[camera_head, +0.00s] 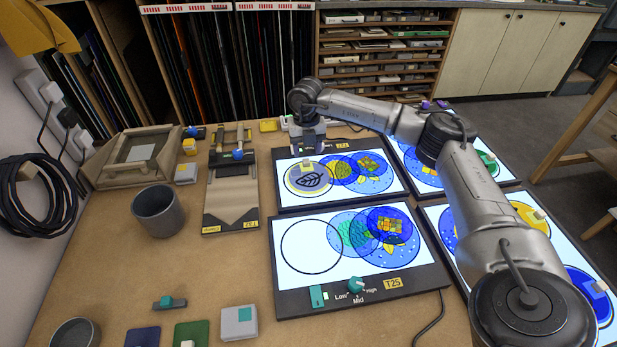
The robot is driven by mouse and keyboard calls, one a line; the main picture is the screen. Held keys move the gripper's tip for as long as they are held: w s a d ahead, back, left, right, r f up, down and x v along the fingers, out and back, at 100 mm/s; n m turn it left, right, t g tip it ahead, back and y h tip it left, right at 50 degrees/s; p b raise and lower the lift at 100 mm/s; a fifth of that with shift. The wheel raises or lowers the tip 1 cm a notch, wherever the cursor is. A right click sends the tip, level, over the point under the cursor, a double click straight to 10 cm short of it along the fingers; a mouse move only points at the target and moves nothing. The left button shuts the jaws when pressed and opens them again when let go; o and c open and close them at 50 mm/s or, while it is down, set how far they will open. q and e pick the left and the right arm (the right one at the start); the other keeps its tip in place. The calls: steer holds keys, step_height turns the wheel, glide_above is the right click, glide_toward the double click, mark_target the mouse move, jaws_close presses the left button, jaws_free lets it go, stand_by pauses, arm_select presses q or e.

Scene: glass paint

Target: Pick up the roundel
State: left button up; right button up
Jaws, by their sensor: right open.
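A round grey roundel with a dark leaf outline (308,181) lies at the left end of the lit upper light panel (290,207). A small pale block (307,162) shows at its far edge. Blue patterned roundels (372,177) lie to its right, overlapping each other. My right gripper (308,152) points down just above the far edge of the leaf roundel. It is open, and its fingertips are small in the view; I cannot tell whether they touch the roundel. My left gripper is out of view.
A lower light panel (290,309) has an empty circle outline and overlapping blue roundels. More lit panels lie under my right arm. A grey cup (158,210) and a wooden frame (137,156) stand at left. The bench between cup and lower panel is mostly clear.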

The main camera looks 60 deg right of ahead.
mark_target(307, 163)
steer(key=shift+f, duration=0.7)
steer(key=shift+f+b, duration=0.9)
steer(key=shift+f, duration=1.1)
steer(key=c, duration=0.6)
jaws_close()
